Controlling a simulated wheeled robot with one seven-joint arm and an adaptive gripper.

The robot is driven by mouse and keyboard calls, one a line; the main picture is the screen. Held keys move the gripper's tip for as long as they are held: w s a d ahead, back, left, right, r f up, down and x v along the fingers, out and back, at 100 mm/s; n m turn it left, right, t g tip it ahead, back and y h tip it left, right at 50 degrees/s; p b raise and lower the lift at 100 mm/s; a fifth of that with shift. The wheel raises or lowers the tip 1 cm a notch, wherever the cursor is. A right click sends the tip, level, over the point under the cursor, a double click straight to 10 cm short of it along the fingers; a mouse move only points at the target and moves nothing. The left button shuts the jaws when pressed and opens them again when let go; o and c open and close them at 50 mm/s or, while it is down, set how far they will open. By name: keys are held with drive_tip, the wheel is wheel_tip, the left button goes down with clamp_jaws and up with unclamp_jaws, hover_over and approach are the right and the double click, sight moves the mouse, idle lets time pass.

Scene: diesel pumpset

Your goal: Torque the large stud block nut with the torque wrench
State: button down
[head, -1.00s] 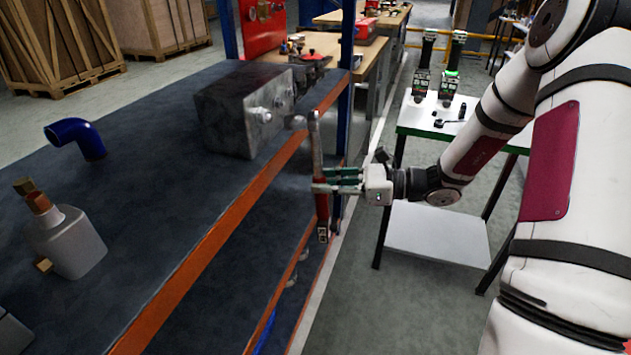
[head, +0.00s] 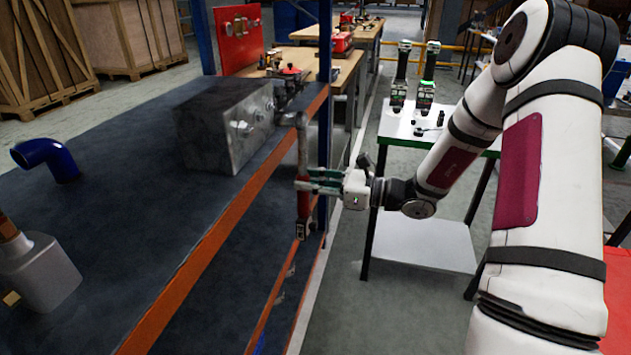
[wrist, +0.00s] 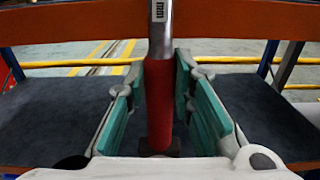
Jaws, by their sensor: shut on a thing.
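The torque wrench (head: 303,150) hangs nearly upright, with its red handle low and its steel shaft above. My gripper (head: 310,181) is shut on the red handle. The wrist view shows the handle (wrist: 158,105) between the green finger pads (wrist: 160,100). The grey stud block (head: 207,132) stands on the dark shelf, with studs and nuts (head: 243,128) on its right-hand face. The wrench's upper end is just right of that face, at the shelf's edge. I cannot tell whether it touches a nut. The large nut cannot be told apart clearly.
The orange shelf beam (head: 228,220) runs close beside the wrench, and a blue upright (head: 325,90) stands behind it. A white table (head: 400,125) with tools stands right.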

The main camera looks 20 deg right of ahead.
drive_tip(key=shift+x, duration=1)
drive_tip(key=shift+w, duration=0.3)
drive_tip(key=w+d+r+n+b, duration=0.1)
drive_tip(key=w+n+b, duration=0.1)
drive_tip(key=n, duration=0.1)
drive_tip(key=w+d+r+n+b, duration=0.2)
drive_tip(key=w+n, duration=0.1)
drive_tip(key=w+d+r+n+b, duration=0.1)
drive_tip(key=w+d+n+b, duration=0.1)
drive_tip(key=w+n, duration=0.1)
drive_tip(key=shift+d+r, duration=0.15)
drive_tip(key=shift+w+a, duration=0.35)
drive_tip(key=shift+a, duration=0.15)
idle(0.9)
